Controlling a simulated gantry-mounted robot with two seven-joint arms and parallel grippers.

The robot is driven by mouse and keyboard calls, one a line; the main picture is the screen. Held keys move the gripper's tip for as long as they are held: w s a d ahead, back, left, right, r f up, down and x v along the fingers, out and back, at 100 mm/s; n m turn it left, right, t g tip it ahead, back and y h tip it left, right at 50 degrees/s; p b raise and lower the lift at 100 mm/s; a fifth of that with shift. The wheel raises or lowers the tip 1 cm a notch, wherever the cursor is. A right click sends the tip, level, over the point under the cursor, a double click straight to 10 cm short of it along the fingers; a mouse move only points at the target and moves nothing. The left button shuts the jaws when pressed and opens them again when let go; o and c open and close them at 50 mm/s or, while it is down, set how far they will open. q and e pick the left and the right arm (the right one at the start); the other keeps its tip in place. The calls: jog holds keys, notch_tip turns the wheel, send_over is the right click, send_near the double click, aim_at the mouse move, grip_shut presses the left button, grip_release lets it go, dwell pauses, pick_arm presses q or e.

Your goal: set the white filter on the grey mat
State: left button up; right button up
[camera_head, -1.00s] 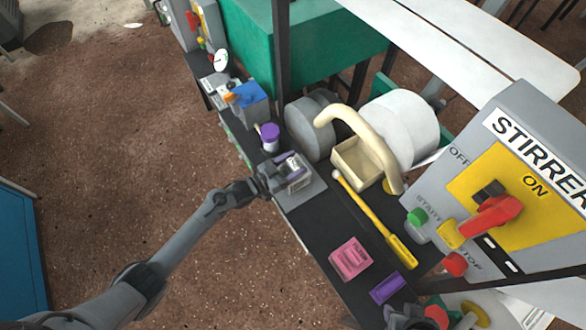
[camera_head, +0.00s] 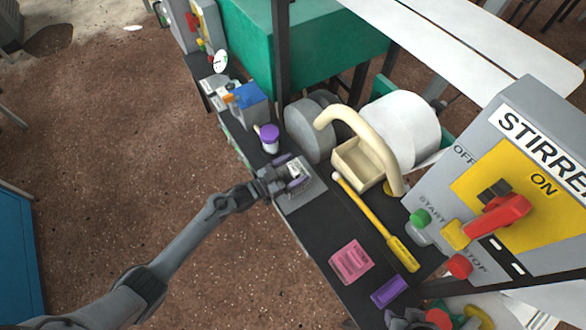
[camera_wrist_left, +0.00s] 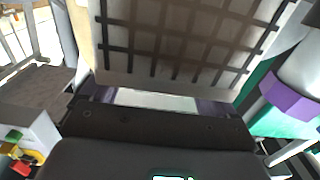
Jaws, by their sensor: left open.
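The white filter (camera_head: 294,172) is a small pale piece with dark marks. It sits low over the grey mat (camera_head: 311,192), a light grey square on the dark bench top. My left gripper (camera_head: 288,174) has its purple-tipped fingers open on either side of it. In the left wrist view, a bright white strip (camera_wrist_left: 155,100) shows between the purple fingertips, with a pale panel crossed by dark bars above it. I cannot tell whether that panel is the filter or the mat. Whether the filter lies flat on the mat is hidden. Dark parts at the bottom right edge may be my right gripper.
A purple-lidded jar (camera_head: 269,140) and a blue box (camera_head: 250,106) stand left of the mat. A beige tray (camera_head: 357,165), a yellow-handled tool (camera_head: 402,253), a pink label (camera_head: 350,262) and a purple piece (camera_head: 388,292) lie rightward. The stirrer panel (camera_head: 515,190) rises at right.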

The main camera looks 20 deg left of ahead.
pick_arm(q)
jog(key=shift+r, duration=0.2)
jog(key=shift+s+a, duration=0.15)
jog(key=p+v, duration=0.5)
jog(key=v, duration=0.6)
jog(key=s+d+n+g+y, duration=0.1)
jog(key=s+d+g+y, duration=0.2)
jog(key=d+y, duration=0.2)
jog(key=s+a+r+n+g+y, duration=0.1)
jog(key=s+r+g, duration=0.3)
jog(key=s, duration=0.5)
jog(key=s+a+r+n+g+y, duration=0.2)
jog(key=s+r, duration=0.4)
jog(key=s, duration=0.4)
jog(key=shift+r+n+g+y, duration=0.2)
jog(key=shift+n+g+y, duration=0.4)
jog(key=shift+g+y, duration=0.5)
jog(key=shift+s, duration=0.1)
